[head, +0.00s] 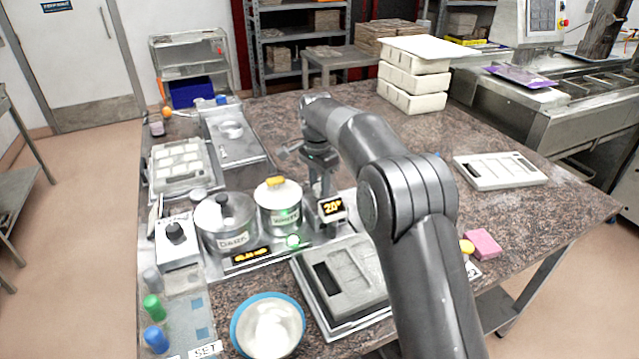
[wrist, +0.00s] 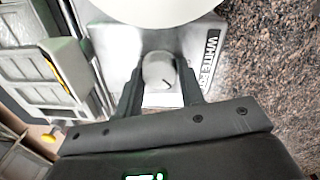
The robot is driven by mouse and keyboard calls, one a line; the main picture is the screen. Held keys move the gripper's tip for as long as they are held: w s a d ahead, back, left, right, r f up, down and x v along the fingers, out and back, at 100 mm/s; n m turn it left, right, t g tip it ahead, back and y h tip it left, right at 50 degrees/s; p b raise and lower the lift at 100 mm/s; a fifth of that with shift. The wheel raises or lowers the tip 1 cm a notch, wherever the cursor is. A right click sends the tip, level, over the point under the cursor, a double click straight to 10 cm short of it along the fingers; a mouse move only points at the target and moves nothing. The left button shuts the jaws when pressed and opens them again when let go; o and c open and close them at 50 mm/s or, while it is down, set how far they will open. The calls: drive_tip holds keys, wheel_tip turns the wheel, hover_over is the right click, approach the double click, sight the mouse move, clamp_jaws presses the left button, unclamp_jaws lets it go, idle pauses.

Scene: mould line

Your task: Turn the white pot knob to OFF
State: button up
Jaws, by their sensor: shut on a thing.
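The white pot knob (wrist: 158,72) is a small round pale knob with a short dark line on its face. It shows in the wrist view, on a grey panel beside a label reading "WHITE P…". My gripper (wrist: 160,80) has one finger on each side of the knob and is shut on it. No OFF mark is readable. In the head view, the white pot (head: 280,218), with a yellow-handled lid, stands left of my gripper (head: 318,198). The knob is hidden there behind my gripper and arm.
The dark pot (head: 225,225) stands left of the white pot, beside a box with a black knob (head: 174,233). A small display (head: 332,208) reads about 20°. A grey mould (head: 345,280) and blue-rimmed bowl (head: 268,325) lie in front.

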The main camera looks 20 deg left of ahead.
sight(317, 186)
drive_tip(key=n, duration=0.3)
drive_tip(key=shift+n, duration=2.3)
drive_tip(key=shift+t, duration=0.3)
drive_tip(key=o, duration=1)
wheel_tip(317, 186, up, 11)
drive_tip(key=shift+a, duration=0.3)
